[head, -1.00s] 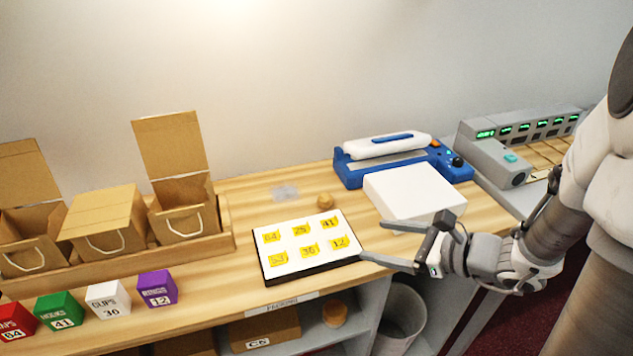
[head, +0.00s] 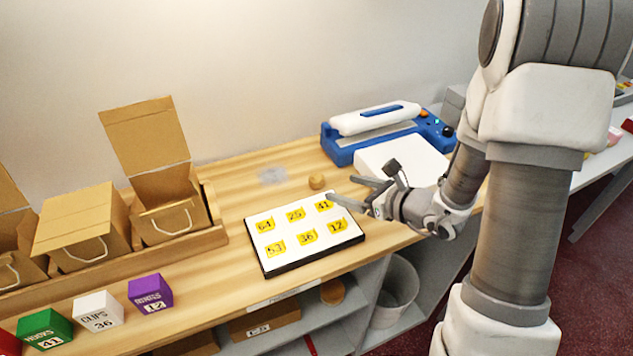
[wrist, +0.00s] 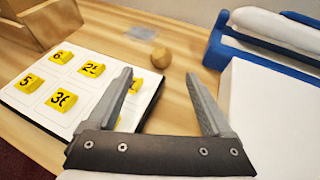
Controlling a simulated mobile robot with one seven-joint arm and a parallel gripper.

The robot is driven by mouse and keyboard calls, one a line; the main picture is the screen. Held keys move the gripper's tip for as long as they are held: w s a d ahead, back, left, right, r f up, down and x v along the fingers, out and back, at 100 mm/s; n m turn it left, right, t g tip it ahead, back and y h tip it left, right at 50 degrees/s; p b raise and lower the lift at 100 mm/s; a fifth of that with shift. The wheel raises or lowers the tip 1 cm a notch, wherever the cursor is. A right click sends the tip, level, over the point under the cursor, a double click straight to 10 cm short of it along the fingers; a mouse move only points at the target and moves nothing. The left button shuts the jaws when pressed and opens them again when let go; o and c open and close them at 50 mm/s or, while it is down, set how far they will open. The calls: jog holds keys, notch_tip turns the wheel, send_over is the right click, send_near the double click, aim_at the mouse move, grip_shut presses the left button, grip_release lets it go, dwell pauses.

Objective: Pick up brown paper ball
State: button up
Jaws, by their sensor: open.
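The brown paper ball (head: 317,182) lies on the wooden counter, just behind the white board with yellow number tags. In the wrist view the ball (wrist: 161,58) is ahead of my gripper (wrist: 163,82), beyond the fingertips and between their lines. My gripper (head: 345,190) is open and empty, with its fingers pointing left toward the ball. A gap shows between the fingers and the ball in the wrist view.
The white board (head: 262,245) lies left of my gripper. A clear plastic piece (head: 272,175) lies left of the ball.

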aim_at(322, 180)
jog(key=x, duration=0.9)
jog(key=shift+w+b, duration=0.3)
jog(key=shift+w, duration=0.1)
jog(key=shift+d, duration=0.1)
grip_shut()
